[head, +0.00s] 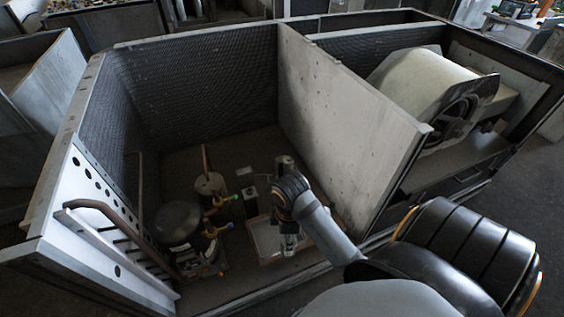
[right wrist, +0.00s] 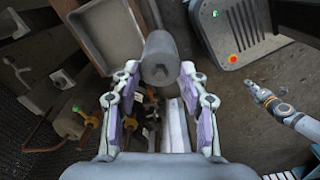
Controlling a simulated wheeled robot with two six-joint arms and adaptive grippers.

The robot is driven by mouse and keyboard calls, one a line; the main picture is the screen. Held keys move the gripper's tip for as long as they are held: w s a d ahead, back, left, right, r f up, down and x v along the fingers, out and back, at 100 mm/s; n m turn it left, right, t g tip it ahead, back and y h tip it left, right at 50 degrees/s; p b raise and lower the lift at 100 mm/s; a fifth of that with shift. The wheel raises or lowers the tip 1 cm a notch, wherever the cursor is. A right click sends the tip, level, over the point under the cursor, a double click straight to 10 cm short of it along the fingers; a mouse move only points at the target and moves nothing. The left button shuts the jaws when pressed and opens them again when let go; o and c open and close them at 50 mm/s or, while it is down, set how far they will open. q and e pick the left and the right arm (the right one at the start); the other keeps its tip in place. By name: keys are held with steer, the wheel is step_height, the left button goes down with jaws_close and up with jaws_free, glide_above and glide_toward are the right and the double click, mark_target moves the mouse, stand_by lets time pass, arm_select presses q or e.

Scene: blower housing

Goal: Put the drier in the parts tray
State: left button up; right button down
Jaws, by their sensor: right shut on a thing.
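The drier (right wrist: 160,57) is a dull grey cylinder with a blunt end. It sits between the fingertips of my right gripper (right wrist: 159,74), which is shut on it. In the head view my right gripper (head: 288,238) points down into the open compartment, over or beside a shallow tray (head: 264,238); how high cannot be told. The parts tray (right wrist: 105,32), grey with raised rims, lies up and left of the drier in the right wrist view, and the drier appears beside it.
A dark compressor (head: 178,222) with coloured fittings and pipes stands left of the tray. A smaller grey canister (head: 210,183) stands behind. A tall pale partition (head: 345,110) bounds the compartment on the right, with a blower drum (head: 425,85) beyond it. A white perforated panel (head: 85,215) closes the left.

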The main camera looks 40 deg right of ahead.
steer(key=shift+s, duration=0.5)
arm_select(q)
steer(key=f+b, duration=0.2)
steer(key=d+f+b, duration=0.1)
steer(key=shift+f+b, duration=0.35)
arm_select(e)
steer(key=w+d+f, duration=0.2)
steer(key=w+f, duration=0.4)
steer(key=w+d+f, duration=0.2)
steer(key=w+f, duration=0.5)
steer(key=shift+d, duration=0.4)
steer(key=shift+f, duration=0.15)
steer(key=c, duration=1)
jaws_free()
arm_select(q)
steer(key=shift+s+d, duration=0.1)
steer(key=shift+d, duration=0.05)
arm_select(e)
steer(key=o, duration=0.3)
